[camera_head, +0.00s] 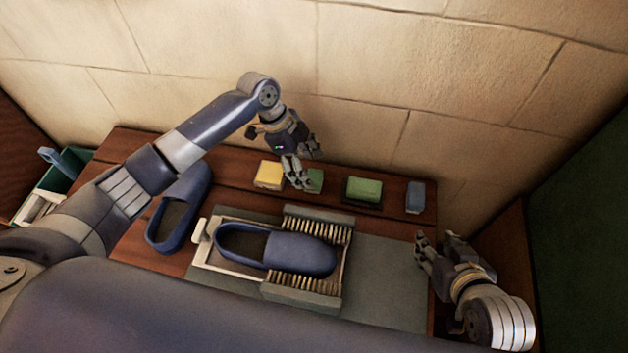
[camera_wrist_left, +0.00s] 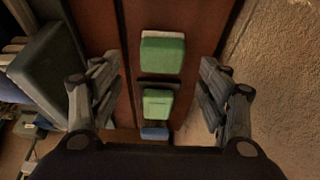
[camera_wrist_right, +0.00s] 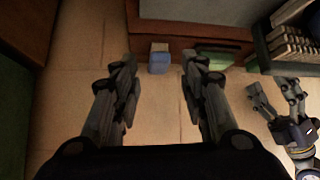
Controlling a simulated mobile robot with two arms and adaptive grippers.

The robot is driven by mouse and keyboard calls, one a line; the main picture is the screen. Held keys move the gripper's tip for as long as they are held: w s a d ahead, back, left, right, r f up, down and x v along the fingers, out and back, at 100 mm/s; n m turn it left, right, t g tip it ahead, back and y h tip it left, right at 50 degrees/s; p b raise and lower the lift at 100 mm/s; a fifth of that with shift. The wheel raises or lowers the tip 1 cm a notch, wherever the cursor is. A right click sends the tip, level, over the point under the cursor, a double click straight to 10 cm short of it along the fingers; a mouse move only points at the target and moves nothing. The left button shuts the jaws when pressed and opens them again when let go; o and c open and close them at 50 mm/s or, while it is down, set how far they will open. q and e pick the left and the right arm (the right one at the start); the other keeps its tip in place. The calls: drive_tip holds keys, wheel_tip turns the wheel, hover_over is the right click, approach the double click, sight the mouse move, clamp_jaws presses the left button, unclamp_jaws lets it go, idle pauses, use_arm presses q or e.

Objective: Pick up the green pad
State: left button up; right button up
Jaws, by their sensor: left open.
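Two green blocks lie in the row on the wooden bench; I cannot tell which is the pad meant. One green block (camera_head: 315,180) is partly hidden behind my left gripper (camera_head: 299,172); it also shows in the left wrist view (camera_wrist_left: 162,54), with a pale edge. The other green block (camera_head: 364,189) sits on a dark base, further right; it shows lower in the left wrist view (camera_wrist_left: 158,103). My left gripper is open and empty, its fingers either side of the nearer green block's line, apart from it. My right gripper (camera_head: 434,240) is open and empty at the bench's right end.
A yellow block (camera_head: 268,174) and a blue block (camera_head: 415,197) flank the green ones. In front, a tray (camera_head: 222,262) with brushes (camera_head: 318,228) holds a blue slipper (camera_head: 290,250); another slipper (camera_head: 182,212) lies left. A stone wall (camera_head: 400,70) stands close behind.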

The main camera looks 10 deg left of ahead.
sight(314, 177)
use_arm(q)
drive_tip(key=b+x, duration=0.2)
drive_tip(key=x, duration=0.2)
drive_tip(key=shift+w+f, duration=0.1)
drive_tip(key=shift+f, duration=0.3)
drive_tip(key=shift+d+f, duration=0.1)
drive_tip(key=shift+f, duration=0.1)
drive_tip(key=c, duration=1.1)
use_arm(e)
drive_tip(key=w+a+r+t+y, duration=0.1)
drive_tip(key=w+a+r+t, duration=0.2)
drive_tip(key=w+r+t, duration=0.2)
wheel_tip(314, 177, up, 3)
drive_tip(key=shift+w+r+t+y, duration=0.15)
drive_tip(key=shift+w+t+y, duration=0.2)
drive_tip(key=shift+w, duration=0.5)
